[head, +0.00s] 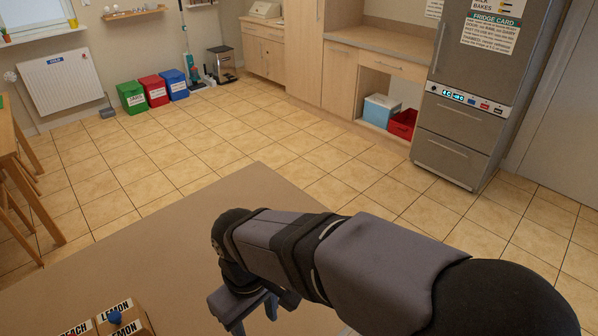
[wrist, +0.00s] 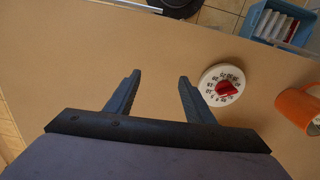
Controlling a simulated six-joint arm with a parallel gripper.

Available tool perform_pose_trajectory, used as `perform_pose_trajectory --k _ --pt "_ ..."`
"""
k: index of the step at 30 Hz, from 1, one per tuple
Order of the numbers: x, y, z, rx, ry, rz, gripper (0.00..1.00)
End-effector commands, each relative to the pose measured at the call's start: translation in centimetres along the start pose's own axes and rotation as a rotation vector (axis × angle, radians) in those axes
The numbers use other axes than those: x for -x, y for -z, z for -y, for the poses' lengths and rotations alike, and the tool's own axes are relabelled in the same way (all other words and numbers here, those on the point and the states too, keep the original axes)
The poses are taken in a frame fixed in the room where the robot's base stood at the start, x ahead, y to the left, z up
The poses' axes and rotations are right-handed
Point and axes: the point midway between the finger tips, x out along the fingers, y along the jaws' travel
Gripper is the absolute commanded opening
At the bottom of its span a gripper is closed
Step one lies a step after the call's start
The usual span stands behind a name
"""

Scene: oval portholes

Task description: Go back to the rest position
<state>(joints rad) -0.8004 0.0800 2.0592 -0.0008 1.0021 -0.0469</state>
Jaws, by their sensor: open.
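My gripper (head: 256,316) hangs over the tan table (head: 165,245) near the bottom of the head view, with my arm reaching in from the lower right. In the wrist view my gripper (wrist: 160,78) has its two dark blue fingers spread apart. Only bare table shows between them, so the gripper is open and empty. A white round dial (wrist: 211,75) with a red knob lies on the table just right of the right finger. How high the fingers are above the table I cannot tell.
An orange mug (wrist: 296,108) stands at the right edge of the wrist view, and a blue crate (wrist: 251,20) is at its top right. A box labelled lemon and peach (head: 137,322) is at the bottom left. The table's far left part is clear.

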Motion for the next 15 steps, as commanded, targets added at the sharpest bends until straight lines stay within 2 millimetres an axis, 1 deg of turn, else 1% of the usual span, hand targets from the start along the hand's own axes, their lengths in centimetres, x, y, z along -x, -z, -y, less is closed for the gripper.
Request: perform_pose_trajectory --k 1,3,5,6,10,12,15 --pt "-0.3 -1.3 -2.6 -0.085 0.000 0.002 0.49" --pt "-1.0 -3.2 -5.4 -0.191 0.000 0.002 0.49" --pt "-1.6 -5.0 -7.6 -0.281 0.000 0.002 0.49" --pt "-2.0 -6.3 -8.9 -0.341 0.000 0.002 0.49" --pt "-3.1 -10.6 -12.2 -0.525 0.000 0.002 0.49" --pt "-3.7 -12.8 -13.3 -0.611 0.000 0.002 0.49" --pt "-4.4 -15.4 -14.2 -0.711 0.000 0.002 0.49"
